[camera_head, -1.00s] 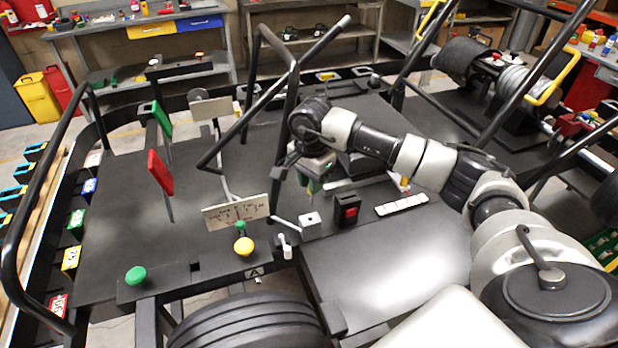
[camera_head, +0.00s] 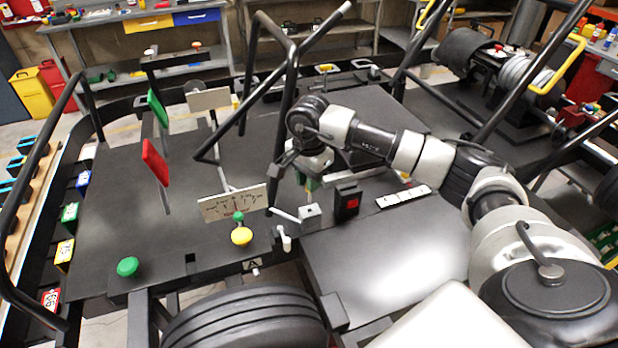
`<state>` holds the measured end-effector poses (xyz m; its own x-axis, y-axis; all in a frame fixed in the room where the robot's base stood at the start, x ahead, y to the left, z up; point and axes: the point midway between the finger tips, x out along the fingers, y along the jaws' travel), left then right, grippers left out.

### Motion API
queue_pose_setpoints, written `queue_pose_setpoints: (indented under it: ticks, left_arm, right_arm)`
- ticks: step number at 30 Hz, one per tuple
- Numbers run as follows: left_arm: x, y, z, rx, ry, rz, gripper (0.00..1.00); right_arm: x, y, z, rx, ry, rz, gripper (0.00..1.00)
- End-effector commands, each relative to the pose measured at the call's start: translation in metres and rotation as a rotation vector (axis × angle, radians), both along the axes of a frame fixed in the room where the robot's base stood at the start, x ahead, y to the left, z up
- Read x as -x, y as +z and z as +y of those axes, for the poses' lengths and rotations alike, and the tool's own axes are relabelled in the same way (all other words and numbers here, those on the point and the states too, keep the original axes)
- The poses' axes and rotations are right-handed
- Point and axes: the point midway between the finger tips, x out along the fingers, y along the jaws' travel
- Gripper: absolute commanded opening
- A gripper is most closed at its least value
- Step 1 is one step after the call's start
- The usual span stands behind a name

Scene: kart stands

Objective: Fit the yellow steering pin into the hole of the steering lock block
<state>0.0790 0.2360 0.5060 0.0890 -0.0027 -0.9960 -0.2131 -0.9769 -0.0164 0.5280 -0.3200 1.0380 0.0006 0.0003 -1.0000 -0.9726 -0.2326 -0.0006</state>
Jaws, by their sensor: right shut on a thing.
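My right gripper (camera_head: 308,172) reaches in from the right and points down over the middle of the black deck. The held piece appears apart from this block. My left gripper is not in view.
A black box with a red face (camera_head: 347,201) and a white strip (camera_head: 403,197) lie right of the grey block. A yellow knob (camera_head: 242,236) and an off-white plate (camera_head: 232,203) are at its left. Black tubes rise near my wrist.

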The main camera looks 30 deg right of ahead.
Motion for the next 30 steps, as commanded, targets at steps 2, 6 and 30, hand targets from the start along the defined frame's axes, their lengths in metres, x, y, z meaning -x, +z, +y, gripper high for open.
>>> queue_pose_setpoints:
  ticks: [2,6,30]
  left_arm:
    - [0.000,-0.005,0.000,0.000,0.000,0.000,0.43]
    - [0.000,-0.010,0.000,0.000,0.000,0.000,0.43]
    - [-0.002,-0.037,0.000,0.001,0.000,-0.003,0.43]
  right_arm:
    - [0.000,-0.005,0.000,0.000,-0.001,0.000,0.00]
    - [0.000,-0.011,0.000,0.000,-0.001,0.000,0.00]
    - [0.000,-0.043,0.000,0.000,0.000,0.001,0.00]
